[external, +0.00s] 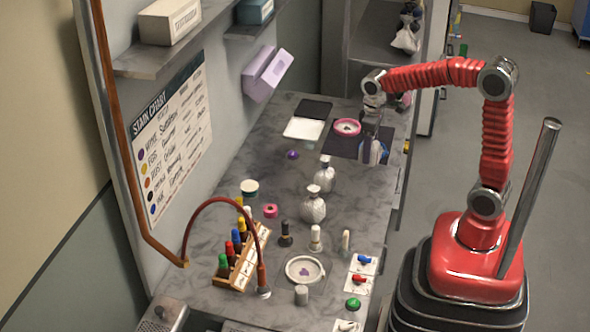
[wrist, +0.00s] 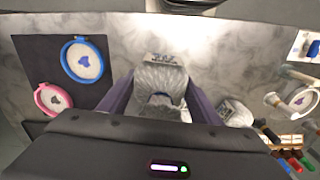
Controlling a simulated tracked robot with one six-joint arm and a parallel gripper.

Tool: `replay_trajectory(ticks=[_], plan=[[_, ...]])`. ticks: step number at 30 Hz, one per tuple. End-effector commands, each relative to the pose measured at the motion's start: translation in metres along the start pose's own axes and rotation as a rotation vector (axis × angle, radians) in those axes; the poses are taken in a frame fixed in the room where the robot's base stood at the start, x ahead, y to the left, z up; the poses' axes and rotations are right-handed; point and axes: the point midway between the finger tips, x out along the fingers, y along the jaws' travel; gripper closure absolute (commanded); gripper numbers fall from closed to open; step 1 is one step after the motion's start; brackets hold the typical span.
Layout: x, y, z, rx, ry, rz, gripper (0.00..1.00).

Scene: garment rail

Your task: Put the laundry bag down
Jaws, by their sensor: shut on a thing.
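A pale grey, crinkled laundry bag (wrist: 163,78) with a printed tag at its top fills the space between the two dark purple fingers of my gripper (wrist: 158,95) in the wrist view. My gripper is shut on it. I cannot tell whether the bag touches the counter.
The dark mat (wrist: 100,45) carries a blue hoop (wrist: 82,60) and a pink hoop (wrist: 53,98). Two pale bags (external: 313,205) (external: 325,175) stand on the counter. Bare counter lies mid-right.

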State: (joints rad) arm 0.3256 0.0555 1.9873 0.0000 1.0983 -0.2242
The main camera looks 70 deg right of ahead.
Motion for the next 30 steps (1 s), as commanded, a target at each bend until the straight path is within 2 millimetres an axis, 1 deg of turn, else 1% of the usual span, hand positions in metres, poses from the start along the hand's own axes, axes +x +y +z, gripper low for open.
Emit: replay_trajectory(ticks=[15, 17, 20, 23, 26, 30], plan=[[0.0, 0.0, 0.0, 0.001, 0.0, 0.0, 0.71], [0.002, 0.002, 0.001, 0.004, -0.001, 0.0, 0.71], [0.012, 0.005, 0.001, 0.011, -0.004, -0.001, 0.71], [0.019, 0.011, -0.007, 0.019, -0.002, 0.0, 0.71], [0.024, 0.019, -0.021, 0.029, -0.002, 0.0, 0.71], [0.028, 0.033, -0.046, 0.032, -0.001, 0.0, 0.71]])
